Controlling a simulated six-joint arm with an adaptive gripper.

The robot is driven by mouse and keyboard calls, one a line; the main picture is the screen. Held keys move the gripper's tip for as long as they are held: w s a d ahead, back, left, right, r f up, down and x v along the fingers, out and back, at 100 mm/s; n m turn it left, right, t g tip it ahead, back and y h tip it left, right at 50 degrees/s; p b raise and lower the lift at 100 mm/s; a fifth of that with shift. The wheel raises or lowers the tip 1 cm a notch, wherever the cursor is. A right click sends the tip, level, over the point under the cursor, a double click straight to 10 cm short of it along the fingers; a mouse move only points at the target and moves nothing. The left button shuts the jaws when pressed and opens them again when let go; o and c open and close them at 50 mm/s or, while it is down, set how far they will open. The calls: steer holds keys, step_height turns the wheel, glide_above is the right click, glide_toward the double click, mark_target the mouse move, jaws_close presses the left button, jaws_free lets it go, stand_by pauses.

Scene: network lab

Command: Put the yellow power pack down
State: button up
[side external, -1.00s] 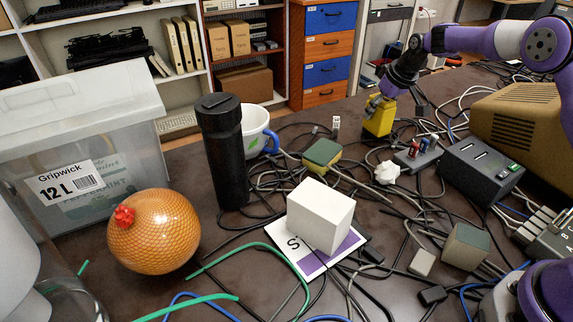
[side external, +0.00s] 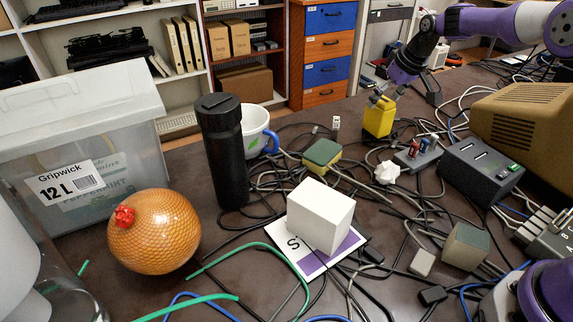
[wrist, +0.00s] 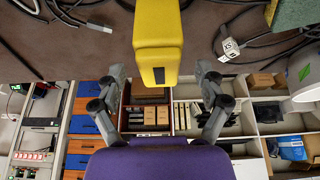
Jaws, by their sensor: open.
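The yellow power pack (side external: 379,117) stands upright on the dark table at the back, among cables. In the wrist view the power pack (wrist: 158,38) is centred just beyond the fingers. My gripper (side external: 384,92) is at the top of the pack, slightly above it. In the wrist view my gripper (wrist: 160,82) has its two fingers spread wide, one to each side of the pack, with gaps between them and it. The pack's far end is cut off by the wrist view's upper edge.
Loose cables (side external: 400,205) cover much of the table. A green-topped sponge (side external: 322,153), a crumpled white paper (side external: 388,172) and a dark socket box (side external: 481,170) lie nearby. A white mug (side external: 256,128) and a black bottle (side external: 221,150) stand to the left.

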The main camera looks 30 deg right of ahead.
steer(key=s+a+r, duration=0.5)
steer(key=s+r, duration=0.3)
steer(key=r, duration=0.3)
steer(key=s+a+f, duration=0.1)
steer(key=s+a, duration=0.3)
steer(key=s, duration=0.5)
steer(key=s+a+f+t, duration=0.1)
steer(key=s+a, duration=0.3)
steer(key=s, duration=0.6)
steer(key=shift+f, duration=0.15)
